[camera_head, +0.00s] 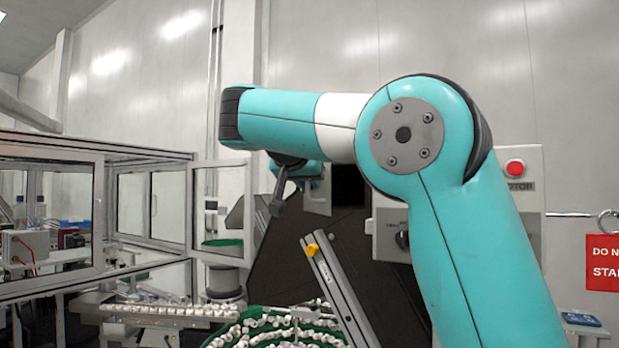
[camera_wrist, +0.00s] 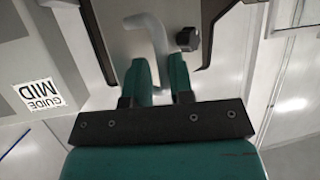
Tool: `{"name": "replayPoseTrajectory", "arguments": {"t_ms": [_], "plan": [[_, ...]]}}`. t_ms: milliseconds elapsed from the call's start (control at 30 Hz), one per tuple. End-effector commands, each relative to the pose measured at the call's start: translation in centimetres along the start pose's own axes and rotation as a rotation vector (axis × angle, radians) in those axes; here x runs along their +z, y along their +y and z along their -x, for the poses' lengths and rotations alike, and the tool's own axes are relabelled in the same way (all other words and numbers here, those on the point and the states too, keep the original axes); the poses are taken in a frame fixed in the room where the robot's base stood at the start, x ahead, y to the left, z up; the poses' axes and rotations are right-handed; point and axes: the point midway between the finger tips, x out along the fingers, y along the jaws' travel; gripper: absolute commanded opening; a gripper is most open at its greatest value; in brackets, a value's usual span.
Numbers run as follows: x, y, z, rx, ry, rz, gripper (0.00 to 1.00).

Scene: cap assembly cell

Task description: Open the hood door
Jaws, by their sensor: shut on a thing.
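In the wrist view the two teal fingers of my gripper (camera_wrist: 160,63) are closed around the lower end of a pale grey bent bar handle (camera_wrist: 152,32). The handle stands against a light grey panel (camera_wrist: 122,42), which looks like part of the hood door. A black knob (camera_wrist: 188,38) sits just right of the handle. In the head view my gripper (camera_head: 312,172) shows only in part below my forearm. A narrow pale panel (camera_head: 318,198) stands just beneath it. The handle and the grasp are hidden there, and I cannot tell how far the door is open.
A framed glass enclosure (camera_head: 150,243) stands at the left. A green bowl feeder (camera_head: 235,335) full of white caps lies below. A slanted metal rail (camera_head: 338,285) rises near my arm. A grey control box (camera_head: 525,230) with a red button (camera_head: 515,167) stands right, partly behind my arm.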

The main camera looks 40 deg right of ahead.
Motion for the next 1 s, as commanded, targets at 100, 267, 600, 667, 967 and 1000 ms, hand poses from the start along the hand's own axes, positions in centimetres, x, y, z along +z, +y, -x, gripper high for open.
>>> {"name": "replayPoseTrajectory", "arguments": {"t_ms": [100, 267, 600, 667, 967, 1000], "plan": [[-1.6, -0.5, 0.5, -0.032, 0.041, -0.001, 0.31], [-1.6, -0.3, 0.5, -0.030, 0.041, -0.003, 0.36], [-1.5, -0.3, 1.2, -0.031, 0.040, -0.004, 0.36], [-1.4, -0.4, 2.1, -0.034, 0.038, -0.003, 0.36], [-1.2, -0.4, 7.0, -0.023, 0.013, 0.008, 0.36], [-1.1, -0.4, 7.3, -0.022, 0.011, 0.008, 0.36]]}}
